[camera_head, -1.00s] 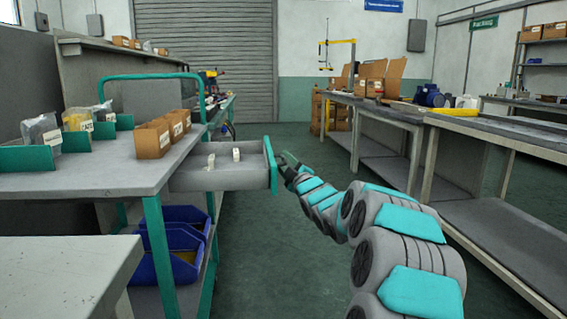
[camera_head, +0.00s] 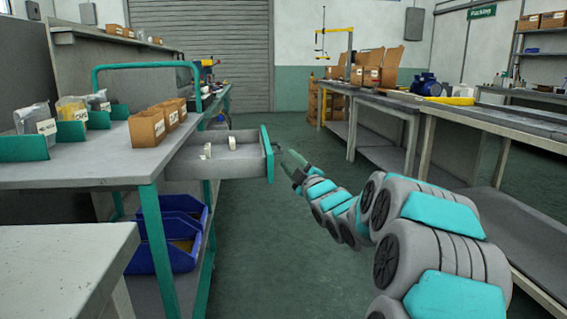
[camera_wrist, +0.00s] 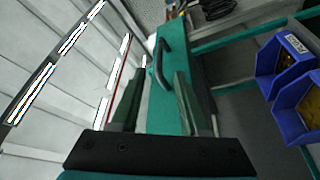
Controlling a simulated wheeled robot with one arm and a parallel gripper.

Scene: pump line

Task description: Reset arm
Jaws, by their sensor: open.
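My gripper (camera_head: 284,158) is just right of the open drawer's teal front (camera_head: 267,154) in the head view. In the wrist view my gripper (camera_wrist: 156,88) is open, with one finger on each side of the drawer's dark handle (camera_wrist: 162,64). The handle lies beyond the fingertips, and I see nothing held. Whether a finger touches the handle or the front I cannot tell. The grey drawer (camera_head: 190,168) is pulled out from the workbench and holds two small white parts (camera_head: 232,143). My arm stretches from the lower right toward the drawer.
The workbench (camera_head: 75,173) at left carries cardboard boxes (camera_head: 147,128) and teal dividers. Blue bins (camera_head: 150,257) stand on its lower shelf. A grey table corner (camera_head: 60,265) is at the near left. A long bench (camera_head: 500,120) runs along the right. The aisle floor (camera_head: 300,270) between is clear.

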